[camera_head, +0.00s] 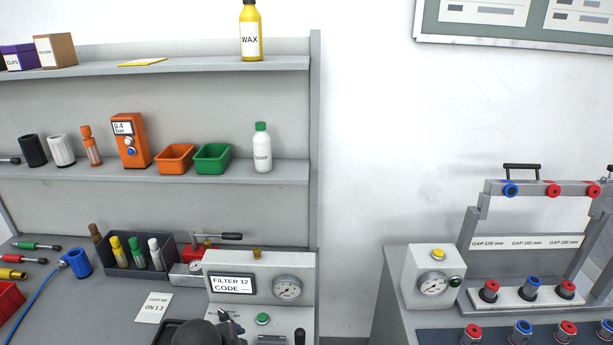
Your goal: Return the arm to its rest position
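A dark grey rounded shape at the bottom edge, in front of the test panel, looks like part of my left arm, with the small end of my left gripper (229,322) beyond it. It is seen from behind, so its fingers are not clear and I cannot tell whether they touch the panel. My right arm and gripper are not in view. The grey test panel (236,263) has a display reading "FILTER 12 CODE", a dial gauge (287,288) and a green button (263,319).
A grey shelf unit (205,66) stands behind the left bench, holding bins and bottles. A dark caddy (122,271) and a white card (153,308) lie left of the panel. A gauge box (411,272) and grey frame (468,225) stand on the right bench, across a gap.

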